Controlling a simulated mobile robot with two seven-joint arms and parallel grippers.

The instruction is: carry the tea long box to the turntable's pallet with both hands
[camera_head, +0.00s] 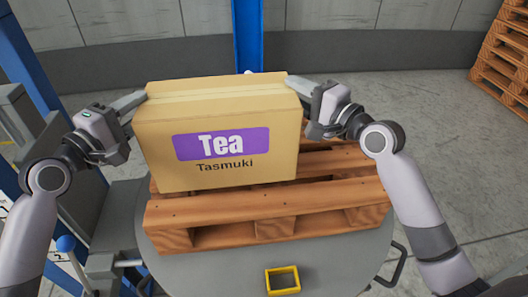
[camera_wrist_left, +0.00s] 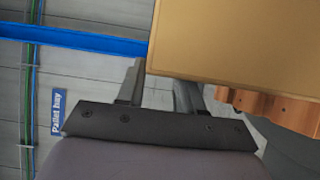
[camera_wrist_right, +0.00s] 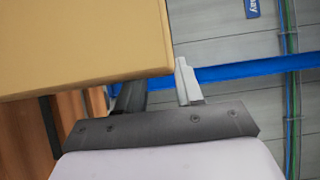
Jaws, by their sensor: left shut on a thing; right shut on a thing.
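The tea long box (camera_head: 220,178) is a brown carton with a purple "Tea" label, seen in the head view over the wooden pallet (camera_head: 265,209) on the grey turntable (camera_head: 225,270). I cannot tell whether its bottom touches the boards. My left gripper (camera_head: 138,103) is shut on the box's left end near the top. My right gripper (camera_head: 300,88) is shut on its right end near the top. The box also fills the upper right of the left wrist view (camera_wrist_left: 245,45) and the upper left of the right wrist view (camera_wrist_right: 80,45). Its back is hidden.
A blue post (camera_head: 248,38) stands behind the box. A yellow square frame (camera_head: 283,280) sits at the turntable's front. Stacked pallets (camera_head: 503,60) stand at the far right. Pallet boards show bare in front of and right of the box.

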